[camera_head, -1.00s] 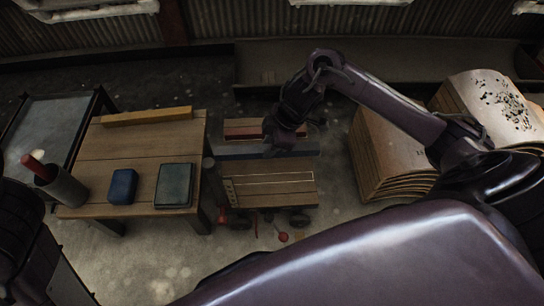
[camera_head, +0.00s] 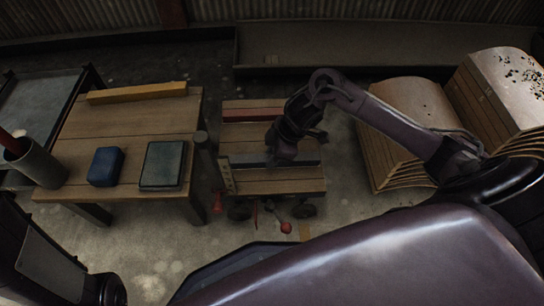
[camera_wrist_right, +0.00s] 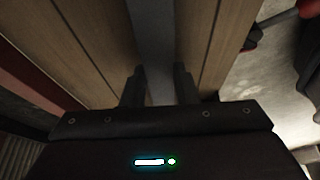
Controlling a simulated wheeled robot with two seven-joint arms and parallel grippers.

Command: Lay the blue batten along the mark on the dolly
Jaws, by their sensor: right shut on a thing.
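The blue batten (camera_head: 304,164) is a long dark blue-grey bar. It lies crosswise over the wooden deck of the dolly (camera_head: 290,185); I cannot tell whether it touches the boards. My right gripper (camera_head: 282,158) is shut on it near its middle. In the right wrist view the batten (camera_wrist_right: 152,40) runs straight away between the two fingers of that gripper (camera_wrist_right: 159,85), with bare boards on both sides. The pale outlined mark does not show now; the batten and gripper cover that part of the deck. My left gripper is out of the frame.
A red bar (camera_head: 240,115) lies on the dolly's far part. A post (camera_head: 205,155) stands at its left end. The wooden table (camera_head: 125,125) on the left holds a yellow bar (camera_head: 137,92), a blue box (camera_head: 106,166) and a green block (camera_head: 163,164). Curved board stacks (camera_head: 405,145) stand right.

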